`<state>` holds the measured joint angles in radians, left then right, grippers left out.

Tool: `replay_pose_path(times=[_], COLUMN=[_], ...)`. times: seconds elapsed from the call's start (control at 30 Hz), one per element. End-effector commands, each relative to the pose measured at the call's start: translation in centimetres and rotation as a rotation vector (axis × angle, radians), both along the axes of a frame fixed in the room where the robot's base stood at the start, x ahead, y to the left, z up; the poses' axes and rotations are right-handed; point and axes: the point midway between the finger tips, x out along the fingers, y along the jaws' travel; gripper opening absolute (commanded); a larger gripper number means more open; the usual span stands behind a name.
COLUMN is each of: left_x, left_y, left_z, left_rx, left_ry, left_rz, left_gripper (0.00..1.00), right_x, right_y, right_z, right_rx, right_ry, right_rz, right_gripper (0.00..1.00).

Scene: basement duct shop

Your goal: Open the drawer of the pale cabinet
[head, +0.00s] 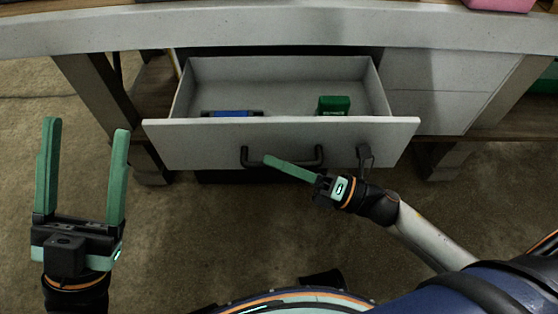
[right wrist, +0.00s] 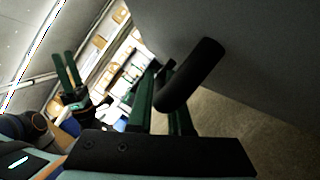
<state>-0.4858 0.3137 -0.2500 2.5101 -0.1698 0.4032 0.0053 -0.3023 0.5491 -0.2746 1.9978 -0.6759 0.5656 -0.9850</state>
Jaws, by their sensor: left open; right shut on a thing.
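The drawer (head: 180,140) of the pale cabinet (head: 425,110) is pulled well out, its inside visible from above. Its dark bar handle (head: 319,154) is on the front panel. My right gripper (head: 268,160) is at the handle, shut on it. In the right wrist view, the dark handle (right wrist: 195,75) passes between the green fingers of my right gripper (right wrist: 160,105). My left gripper (head: 82,150) is open and empty, to the left of the drawer, fingers pointing up the picture.
A blue item (head: 232,113) and a green item (head: 334,105) lie in the drawer. A pale worktop (head: 280,30) spans above the cabinet, with a pink item (head: 498,4) at its right. Wooden legs (head: 100,95) flank the cabinet. The floor (head: 200,230) before the drawer is clear.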

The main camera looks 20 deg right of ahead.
Motion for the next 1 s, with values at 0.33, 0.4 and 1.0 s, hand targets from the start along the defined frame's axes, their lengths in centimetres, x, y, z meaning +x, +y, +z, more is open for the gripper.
replay_pose_path(times=[0.33, 0.4, 1.0], left_x=[0.0, 0.0, 0.0], left_y=[0.0, 0.0, -0.1], left_z=[0.0, 0.0, -0.8], left_rx=[-0.001, -0.001, 0.005], left_ry=[0.000, 0.000, 0.000], left_rz=[0.001, 0.001, 0.004], left_gripper=[0.70, 0.70, 0.70], right_x=[0.0, 0.0, 4.8], right_y=[0.0, 0.0, -1.4], right_z=[0.0, 0.0, -0.2], right_rx=[-0.001, -0.001, -0.002], right_ry=[0.001, 0.001, 0.002], right_rz=[0.000, 0.000, -0.001], right_gripper=[0.00, 0.00, 0.00])
